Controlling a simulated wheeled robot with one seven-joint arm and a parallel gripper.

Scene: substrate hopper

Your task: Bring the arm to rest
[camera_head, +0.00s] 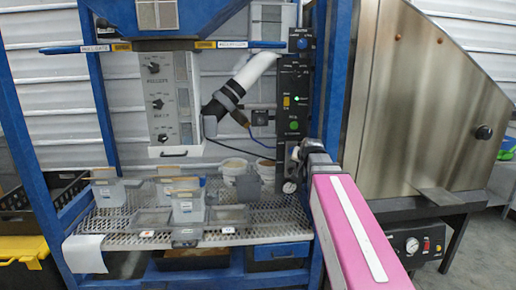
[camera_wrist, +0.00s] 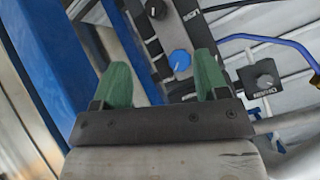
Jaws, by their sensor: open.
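My gripper (camera_wrist: 163,88) shows in the wrist view with two green fingertips set wide apart and nothing between them. Beyond the fingers is a dark control panel with a blue knob (camera_wrist: 180,60). In the head view my pink arm reaches in from the lower right toward the same black control panel (camera_head: 292,110). My gripper is near the panel's lower part there, mostly hidden behind my own arm. I cannot tell whether it touches the panel.
The blue frame (camera_head: 335,80) stands close beside my arm. A mesh shelf (camera_head: 120,222) holds several grey containers and white buckets (camera_head: 234,168). A steel hood (camera_head: 430,100) is at the right. A black crate (camera_head: 40,195) and a yellow-lidded bin (camera_head: 22,248) are at the left.

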